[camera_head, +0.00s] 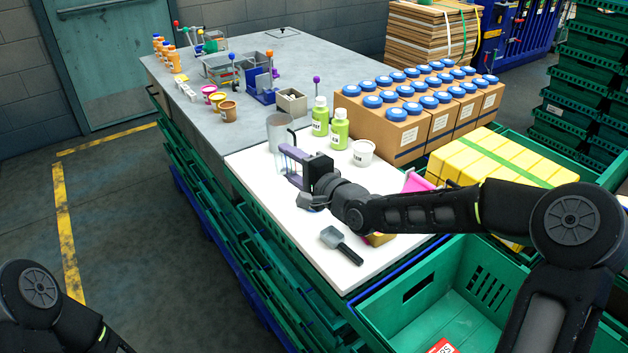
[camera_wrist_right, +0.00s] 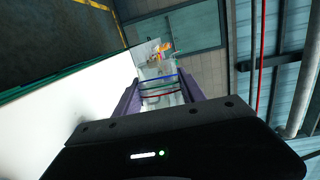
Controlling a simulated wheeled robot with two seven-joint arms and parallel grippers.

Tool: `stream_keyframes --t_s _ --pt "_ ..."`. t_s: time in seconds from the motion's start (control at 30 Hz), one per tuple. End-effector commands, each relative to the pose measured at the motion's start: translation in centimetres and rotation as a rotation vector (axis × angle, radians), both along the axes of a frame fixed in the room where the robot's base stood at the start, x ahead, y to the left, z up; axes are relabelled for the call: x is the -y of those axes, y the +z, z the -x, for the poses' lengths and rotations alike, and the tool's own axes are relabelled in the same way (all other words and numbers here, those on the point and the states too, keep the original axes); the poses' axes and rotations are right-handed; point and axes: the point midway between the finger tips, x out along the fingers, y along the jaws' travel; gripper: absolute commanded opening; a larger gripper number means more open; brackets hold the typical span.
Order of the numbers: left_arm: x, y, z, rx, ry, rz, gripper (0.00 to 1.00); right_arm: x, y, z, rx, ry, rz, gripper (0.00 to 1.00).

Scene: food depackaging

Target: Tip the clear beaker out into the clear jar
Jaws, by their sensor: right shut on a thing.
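My right gripper (camera_head: 287,160), with purple fingers, is shut on the clear beaker. The beaker shows in the right wrist view (camera_wrist_right: 158,86) between the two fingers, with blue and red lines across it. In the head view the fingers and wrist largely hide it, and its contents cannot be made out. The clear jar (camera_head: 277,128) stands upright on the table, just behind the gripper. I cannot tell the exact gap between beaker and jar. My left gripper is outside the view; only part of the left arm shows at the bottom left.
Two green bottles (camera_head: 320,116) and a white tub (camera_head: 363,153) stand right of the jar on the white board (camera_head: 285,225). A dark-handled scoop (camera_head: 341,244) lies in front. Boxes with blue-lidded jars (camera_head: 390,135) stand at right. A green crate (camera_head: 400,310) is at the front.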

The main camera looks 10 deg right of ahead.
Motion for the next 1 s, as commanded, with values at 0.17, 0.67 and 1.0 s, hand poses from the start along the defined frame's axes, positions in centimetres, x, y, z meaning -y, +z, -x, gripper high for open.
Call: stream_keyframes --t_s 0.17,0.67,1.0 --pt "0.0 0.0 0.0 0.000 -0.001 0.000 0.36 0.2 -0.3 0.0 -0.005 -0.004 -0.006 0.04" --pt "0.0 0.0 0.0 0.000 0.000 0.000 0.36 0.1 0.0 0.0 -0.002 -0.002 0.020 0.04" --pt "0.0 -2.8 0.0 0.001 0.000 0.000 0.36 -0.8 -1.5 0.0 0.013 0.000 0.243 0.04"
